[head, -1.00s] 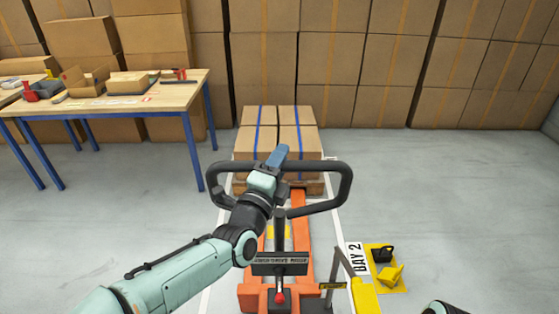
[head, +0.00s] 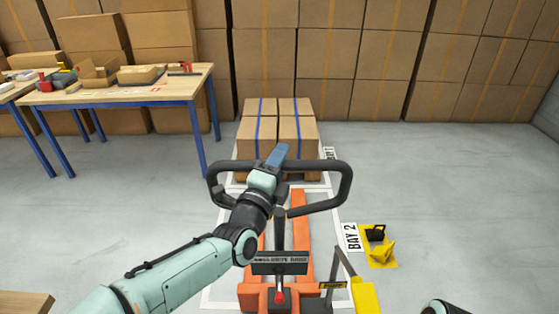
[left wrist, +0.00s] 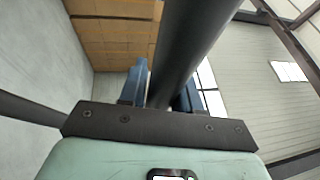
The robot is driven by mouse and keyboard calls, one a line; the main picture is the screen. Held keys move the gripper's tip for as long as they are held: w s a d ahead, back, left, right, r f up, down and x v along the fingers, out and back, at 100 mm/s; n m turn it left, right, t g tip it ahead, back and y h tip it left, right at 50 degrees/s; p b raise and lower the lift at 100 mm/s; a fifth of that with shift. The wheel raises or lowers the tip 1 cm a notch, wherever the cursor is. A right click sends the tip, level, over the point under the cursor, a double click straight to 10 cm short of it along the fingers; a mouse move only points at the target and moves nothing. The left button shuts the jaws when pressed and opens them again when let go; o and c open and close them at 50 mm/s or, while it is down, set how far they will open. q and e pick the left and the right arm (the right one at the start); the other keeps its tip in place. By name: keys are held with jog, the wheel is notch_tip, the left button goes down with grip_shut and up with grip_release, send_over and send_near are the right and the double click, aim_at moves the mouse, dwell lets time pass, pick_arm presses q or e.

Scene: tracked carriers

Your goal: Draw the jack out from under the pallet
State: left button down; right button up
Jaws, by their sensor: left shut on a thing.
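The orange pallet jack (head: 299,235) stands in front of me, its forks pointing away toward the pallet load. The load is several cardboard boxes (head: 297,133) with blue straps; the pallet under them is mostly hidden behind the jack's handle (head: 345,185). The far fork ends show close to the near side of the load; I cannot tell whether they are fully clear. My left gripper (head: 278,158) is shut on the black handle loop at its top. In the left wrist view its blue fingers stand either side of the black bar (left wrist: 190,50). My right gripper is out of view.
A workbench (head: 130,95) stands at the left; a tabletop corner (head: 25,302) shows lower left. Stacked cartons line the back.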

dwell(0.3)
pick_arm(q)
jog(key=c, duration=0.9)
grip_release()
jog(key=shift+d, duration=0.1)
jog(key=v, duration=1.3)
jog(key=shift+s+f+b, duration=0.1)
jog(key=shift+s+b, duration=0.05)
jog(key=shift+b, duration=0.25)
